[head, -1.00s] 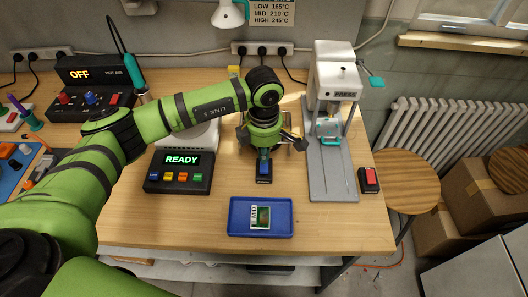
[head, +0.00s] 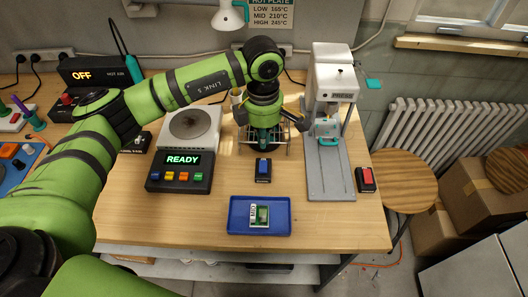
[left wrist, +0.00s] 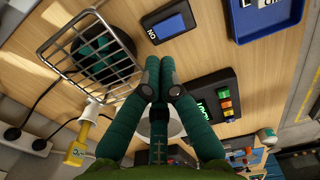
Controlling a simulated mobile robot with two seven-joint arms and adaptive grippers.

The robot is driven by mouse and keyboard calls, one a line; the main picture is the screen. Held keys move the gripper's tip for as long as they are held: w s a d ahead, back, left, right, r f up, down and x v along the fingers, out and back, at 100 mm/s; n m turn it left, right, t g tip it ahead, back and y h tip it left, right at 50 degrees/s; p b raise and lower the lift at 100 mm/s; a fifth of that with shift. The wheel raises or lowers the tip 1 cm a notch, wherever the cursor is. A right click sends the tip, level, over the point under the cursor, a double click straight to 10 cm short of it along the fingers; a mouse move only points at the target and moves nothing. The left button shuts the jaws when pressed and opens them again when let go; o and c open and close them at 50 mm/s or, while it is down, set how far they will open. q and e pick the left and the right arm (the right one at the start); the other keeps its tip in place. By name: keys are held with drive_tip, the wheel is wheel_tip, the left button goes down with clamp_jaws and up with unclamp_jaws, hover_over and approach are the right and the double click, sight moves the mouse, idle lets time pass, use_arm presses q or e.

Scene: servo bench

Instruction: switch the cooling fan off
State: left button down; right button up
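The cooling fan (left wrist: 97,52), dark and teal behind a wire guard, shows at the upper left of the left wrist view; in the head view it is mostly hidden behind my left gripper (head: 264,146). A small black switch box with a blue rocker (head: 263,167) stands on the bench in front of it. In the left wrist view this switch (left wrist: 170,25) carries the letters ON at one end. My left gripper (left wrist: 159,75) has its fingertips together, with nothing seen between them, behind and clear of the switch. My right gripper is out of view.
A hot plate (head: 188,128) with a READY panel (head: 180,172) stands left of the switch. A press (head: 330,120) and a red-rocker switch (head: 366,178) stand to the right. A blue tray (head: 281,226) holding a small green board lies in front.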

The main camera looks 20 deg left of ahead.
use_arm(q)
wheel_tip(320, 180, up, 7)
drive_tip(key=w+b, duration=0.1)
drive_tip(key=b, duration=0.1)
drive_tip(key=shift+a+r, duration=0.15)
drive_tip(key=shift+a, duration=0.05)
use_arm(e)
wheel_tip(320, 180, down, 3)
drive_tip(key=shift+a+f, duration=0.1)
